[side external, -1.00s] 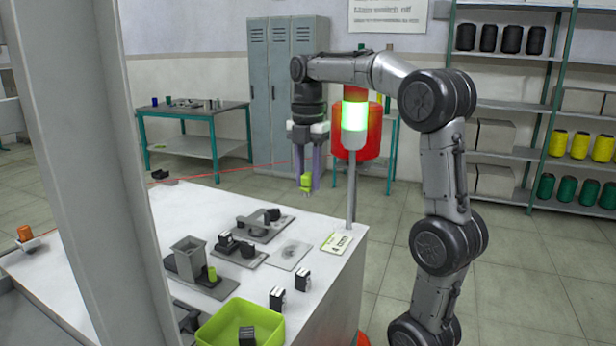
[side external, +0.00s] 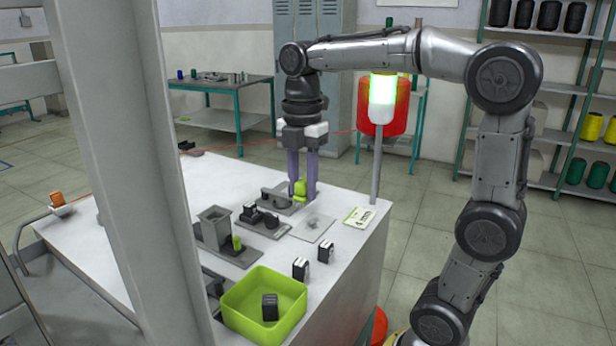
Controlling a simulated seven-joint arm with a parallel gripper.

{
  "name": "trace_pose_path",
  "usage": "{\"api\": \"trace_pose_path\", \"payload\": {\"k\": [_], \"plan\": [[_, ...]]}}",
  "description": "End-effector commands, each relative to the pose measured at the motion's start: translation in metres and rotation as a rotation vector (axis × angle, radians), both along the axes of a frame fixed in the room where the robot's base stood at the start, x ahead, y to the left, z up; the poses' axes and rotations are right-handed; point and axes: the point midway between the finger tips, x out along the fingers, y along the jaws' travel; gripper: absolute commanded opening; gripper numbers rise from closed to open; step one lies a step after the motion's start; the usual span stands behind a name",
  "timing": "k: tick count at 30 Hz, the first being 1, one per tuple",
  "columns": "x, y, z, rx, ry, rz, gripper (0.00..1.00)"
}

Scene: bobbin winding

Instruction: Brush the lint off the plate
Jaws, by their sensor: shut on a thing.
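My gripper (side external: 301,190) points straight down, its two purplish fingers shut on a small yellow-green thing (side external: 300,187), which looks like the brush. Its underside is hard to make out. The plate (side external: 320,222) is a thin light-grey square lying flat on the white table, with a dark grey smudge of lint (side external: 312,226) near its middle. My gripper is behind the plate and a little to its left in the picture. I cannot tell whether the held thing touches the table or a fixture.
Grey fixtures with black parts (side external: 262,218) stand left of the plate. A label card (side external: 358,216) and a signal lamp pole (side external: 376,170) are to its right. Two small black-and-white blocks (side external: 313,260) and a green bin (side external: 240,302) are in front. A grey post (side external: 150,170) blocks the left.

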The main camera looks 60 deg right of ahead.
Motion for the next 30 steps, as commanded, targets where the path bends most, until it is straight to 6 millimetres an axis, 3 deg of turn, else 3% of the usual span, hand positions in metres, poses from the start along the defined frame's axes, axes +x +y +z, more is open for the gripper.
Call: {"api": "trace_pose_path", "payload": {"k": [23, 30], "plan": [[-0.001, -0.001, -0.075, 0.001, 0.005, -0.001, 0.0], [-0.002, -0.023, -0.076, 0.0, 0.001, -0.005, 0.0]]}}
